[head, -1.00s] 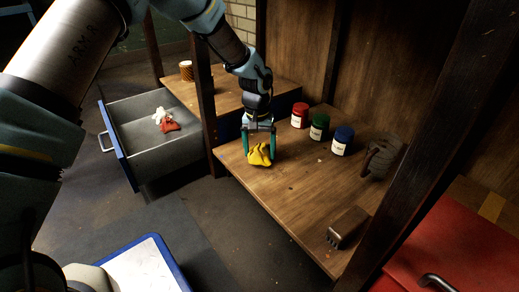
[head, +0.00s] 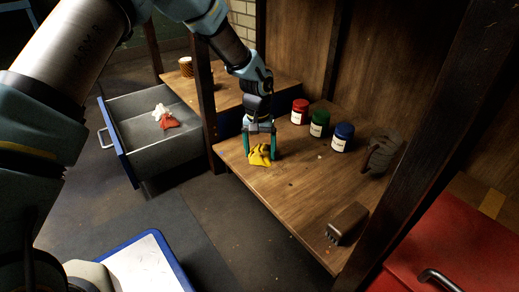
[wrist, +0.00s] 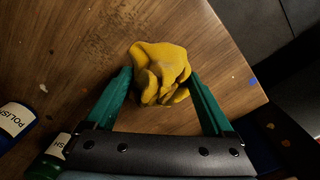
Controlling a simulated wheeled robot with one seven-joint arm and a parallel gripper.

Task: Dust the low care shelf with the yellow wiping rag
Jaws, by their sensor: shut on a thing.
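The yellow wiping rag (head: 260,155) is a crumpled bundle at the left end of the low care shelf (head: 290,185). My gripper (head: 260,150) points down over the shelf and is shut on the rag. In the wrist view the rag (wrist: 160,72) bunches between and beyond the green fingertips (wrist: 158,80). The rag appears to be at the shelf surface; exact contact is hidden. Small light and reddish specks lie on the wooden shelf (wrist: 60,60), some near the rag.
Red (head: 299,112), green (head: 319,124) and blue (head: 342,137) jars stand along the back of the shelf. A dark grey object (head: 384,152) and a brush (head: 347,224) are to the right. A post (head: 203,95) rises at left, beside an open drawer (head: 140,135).

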